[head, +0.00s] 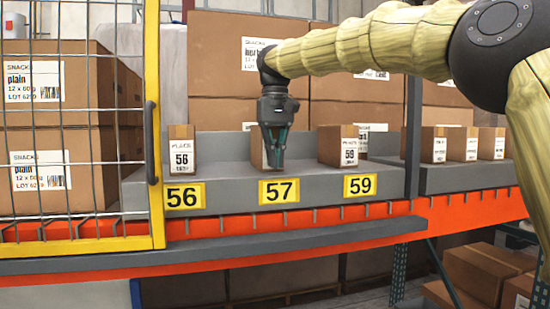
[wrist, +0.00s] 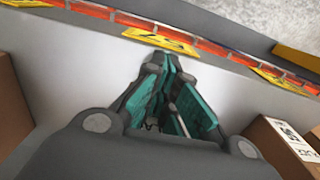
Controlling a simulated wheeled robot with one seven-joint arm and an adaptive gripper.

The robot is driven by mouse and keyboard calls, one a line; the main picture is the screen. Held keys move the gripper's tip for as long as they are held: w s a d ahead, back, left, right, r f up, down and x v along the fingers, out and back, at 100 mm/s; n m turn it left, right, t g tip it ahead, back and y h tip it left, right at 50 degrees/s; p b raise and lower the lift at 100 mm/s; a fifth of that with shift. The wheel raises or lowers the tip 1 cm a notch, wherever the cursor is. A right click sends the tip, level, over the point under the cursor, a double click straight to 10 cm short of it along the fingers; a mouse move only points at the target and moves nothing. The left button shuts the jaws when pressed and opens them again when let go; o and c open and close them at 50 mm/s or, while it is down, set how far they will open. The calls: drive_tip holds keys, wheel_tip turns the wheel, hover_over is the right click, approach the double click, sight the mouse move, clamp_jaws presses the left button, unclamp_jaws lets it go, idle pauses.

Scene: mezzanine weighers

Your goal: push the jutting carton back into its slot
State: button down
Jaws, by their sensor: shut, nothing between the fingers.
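A brown carton (head: 257,150) stands on the grey shelf behind the yellow 57 plate (head: 279,190), mostly hidden by my gripper. My gripper (head: 275,166) points down in front of it, fingers shut and empty; I cannot tell whether it touches the carton. In the wrist view the shut fingers (wrist: 158,62) meet near the 57 plate (wrist: 160,40), and that carton is hidden. Carton 56 (head: 181,150) stands to the left and carton 59 (head: 343,146) to the right. I cannot tell clearly which carton juts.
A yellow mesh gate (head: 155,100) with a dark handle stands at the left. A dark post (head: 412,130) divides off more small cartons at the right. Large snack cartons (head: 220,50) are stacked behind. An orange beam (head: 300,220) runs below the shelf front.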

drive_tip(key=s+r+b, duration=0.2)
drive_tip(key=s+r, duration=0.1)
drive_tip(key=r, duration=0.7)
drive_tip(key=shift+s+d+r, duration=0.15)
drive_tip(key=shift+s+d, duration=0.2)
drive_tip(key=shift+d, duration=0.05)
idle(0.4)
